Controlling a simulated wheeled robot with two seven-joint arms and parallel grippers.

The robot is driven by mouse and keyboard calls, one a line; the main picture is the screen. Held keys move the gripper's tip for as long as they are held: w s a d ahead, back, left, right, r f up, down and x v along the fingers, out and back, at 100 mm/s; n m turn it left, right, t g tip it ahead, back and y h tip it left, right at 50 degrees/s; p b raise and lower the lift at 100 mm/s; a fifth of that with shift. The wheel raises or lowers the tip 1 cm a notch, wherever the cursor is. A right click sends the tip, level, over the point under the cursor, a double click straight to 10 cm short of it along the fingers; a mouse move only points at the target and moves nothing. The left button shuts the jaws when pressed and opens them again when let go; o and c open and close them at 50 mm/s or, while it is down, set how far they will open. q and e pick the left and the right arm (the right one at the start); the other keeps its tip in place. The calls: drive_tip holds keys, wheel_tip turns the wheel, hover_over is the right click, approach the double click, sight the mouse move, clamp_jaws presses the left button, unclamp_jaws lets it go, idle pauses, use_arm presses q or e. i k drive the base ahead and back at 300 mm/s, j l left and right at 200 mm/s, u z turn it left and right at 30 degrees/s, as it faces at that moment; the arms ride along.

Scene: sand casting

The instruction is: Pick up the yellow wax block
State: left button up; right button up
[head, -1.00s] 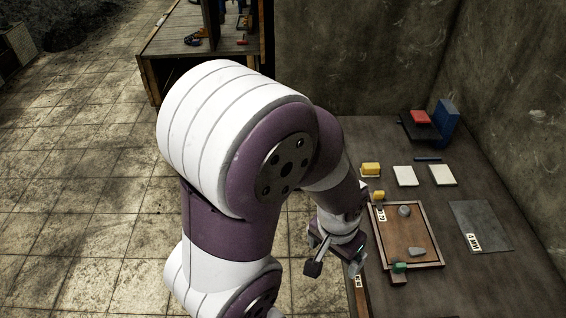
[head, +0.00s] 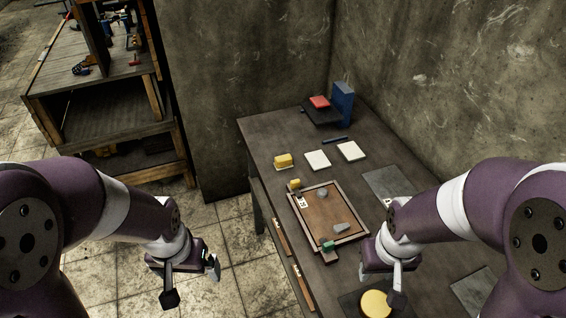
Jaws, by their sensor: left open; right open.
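The yellow wax block (head: 283,160) sits on a small pale base at the table's left side, toward the back. A smaller yellow piece (head: 294,184) lies nearer, by the corner of the wooden tray. My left gripper (head: 192,290) is open and empty, off the table's left side above the floor, well short of the block. My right gripper (head: 380,287) is open and empty over the near part of the table, in front of the tray. A round yellow-topped item (head: 376,303) is close beside it.
The wooden-framed tray (head: 305,222) holds grey stones. Two white pads (head: 317,160), a dark bar (head: 335,140), a blue block (head: 343,104) and a red block (head: 319,102) stand farther back on the table (head: 262,128). Walls close the back and right. A shelf (head: 100,124) stands at far left.

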sight(284, 162)
drive_tip(key=i+j+z, duration=0.1)
drive_tip(key=z, duration=0.4)
drive_tip(key=i+j+z, duration=0.2)
drive_tip(key=i+j, duration=0.2)
drive_tip(key=j, duration=0.25)
drive_tip(key=i+j+z, duration=0.15)
drive_tip(key=j, duration=0.15)
drive_tip(key=i+j+z, duration=0.1)
drive_tip(key=j, duration=0.25)
drive_tip(key=i+j+z, duration=0.1)
drive_tip(key=j, duration=0.3)
drive_tip(key=i+j+z, duration=0.1)
drive_tip(key=i+j, duration=0.15)
drive_tip(key=j, duration=0.15)
drive_tip(key=i+j+z, duration=0.1)
drive_tip(key=j, duration=0.25)
drive_tip(key=i+j, duration=0.1)
drive_tip(key=j, duration=0.25)
drive_tip(key=i+j, duration=0.15)
drive_tip(key=j, duration=0.2)
